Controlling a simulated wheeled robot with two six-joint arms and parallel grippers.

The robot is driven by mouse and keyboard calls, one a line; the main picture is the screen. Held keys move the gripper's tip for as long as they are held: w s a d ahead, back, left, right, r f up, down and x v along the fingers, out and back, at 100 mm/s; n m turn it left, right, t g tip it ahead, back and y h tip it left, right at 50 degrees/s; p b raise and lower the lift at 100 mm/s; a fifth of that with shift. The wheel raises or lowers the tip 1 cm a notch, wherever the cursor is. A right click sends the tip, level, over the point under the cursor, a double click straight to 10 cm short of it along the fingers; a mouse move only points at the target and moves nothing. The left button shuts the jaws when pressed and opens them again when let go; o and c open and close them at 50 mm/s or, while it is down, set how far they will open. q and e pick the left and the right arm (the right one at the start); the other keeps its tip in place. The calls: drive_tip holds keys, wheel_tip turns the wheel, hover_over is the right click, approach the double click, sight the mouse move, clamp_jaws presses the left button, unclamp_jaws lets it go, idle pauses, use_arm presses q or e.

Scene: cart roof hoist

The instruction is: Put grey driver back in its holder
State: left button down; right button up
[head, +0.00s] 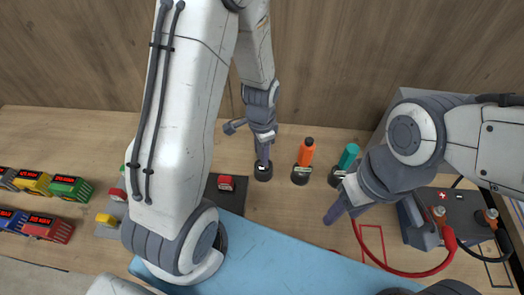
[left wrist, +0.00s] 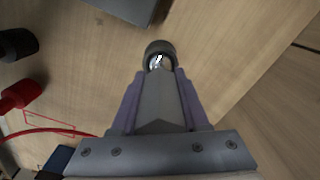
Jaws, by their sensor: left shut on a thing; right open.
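My left gripper (head: 263,152) points down over the leftmost black holder (head: 263,173), shut on the grey driver. In the left wrist view the grey driver (left wrist: 160,100) shows as a grey shape between the purple fingers, in line with the round black holder (left wrist: 160,47). A pale shiny patch shows at the holder's opening. The fingers hide much of the driver, and I cannot tell whether its tip is inside the holder. My right gripper (head: 334,213) is open, low over the table at the right, partly hidden by its own wrist.
An orange driver (head: 306,152) and a teal driver (head: 348,157) stand in holders right of the left gripper. A battery (head: 455,212) with red clamp and cable is at the right. Toy trucks (head: 70,188) are at far left. A blue panel (head: 270,255) fills the front.

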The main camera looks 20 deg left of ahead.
use_arm(q)
drive_tip(key=shift+f+b, duration=0.5)
drive_tip(key=shift+f, duration=0.2)
use_arm(e)
drive_tip(key=shift+f, duration=0.55)
use_arm(q)
drive_tip(key=shift+c, duration=1.6)
unclamp_jaws()
use_arm(e)
drive_tip(key=shift+r, duration=0.1)
use_arm(q)
wheel_tip(320, 180, up, 11)
drive_tip(key=shift+f+b, duration=0.2)
drive_tip(key=shift+b, duration=0.25)
use_arm(e)
drive_tip(key=shift+f, duration=0.55)
